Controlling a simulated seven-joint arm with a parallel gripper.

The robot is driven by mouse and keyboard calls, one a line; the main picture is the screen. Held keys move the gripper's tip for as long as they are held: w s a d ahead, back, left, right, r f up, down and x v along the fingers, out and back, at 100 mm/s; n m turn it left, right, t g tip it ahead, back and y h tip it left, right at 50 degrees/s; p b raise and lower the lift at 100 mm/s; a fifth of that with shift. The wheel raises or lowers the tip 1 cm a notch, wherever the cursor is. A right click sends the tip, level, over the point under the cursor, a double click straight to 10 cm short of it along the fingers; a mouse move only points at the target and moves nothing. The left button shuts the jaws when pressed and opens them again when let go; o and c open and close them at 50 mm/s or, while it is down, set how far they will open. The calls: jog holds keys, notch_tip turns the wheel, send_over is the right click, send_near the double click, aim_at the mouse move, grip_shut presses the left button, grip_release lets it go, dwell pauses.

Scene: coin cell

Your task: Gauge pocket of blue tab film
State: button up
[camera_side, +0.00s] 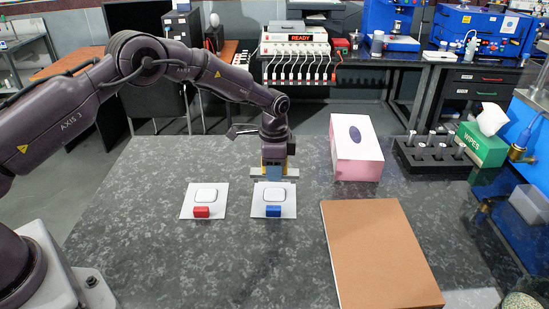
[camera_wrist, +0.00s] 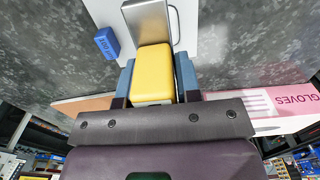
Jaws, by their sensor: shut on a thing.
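In the side view, a white sheet (camera_side: 287,208) carries a pale rounded pouch-like piece (camera_side: 273,195) with a blue tab block (camera_side: 273,211) at its front edge. The blue block also shows at upper left in the wrist view (camera_wrist: 107,42). My gripper (camera_side: 272,177) points down at the sheet's back edge. In the wrist view, my gripper (camera_wrist: 152,80) is shut on a yellow block (camera_wrist: 152,72), one blue finger on each side. A silver rimmed piece (camera_wrist: 150,22) lies just beyond the block; whether they touch or join I cannot tell.
A second white sheet (camera_side: 188,207) with a red block (camera_side: 202,212) lies to the left. A brown board (camera_side: 378,255) lies at front right. A pink-and-white glove box (camera_side: 356,150) stands right of my gripper. A black rack (camera_side: 432,158) and a green wipes box (camera_side: 482,145) stand farther right.

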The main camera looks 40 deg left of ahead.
jog(key=shift+f, duration=2.1)
jog(key=shift+f, duration=0.35)
jog(key=o, duration=1.1)
jog(key=shift+r, duration=3.5)
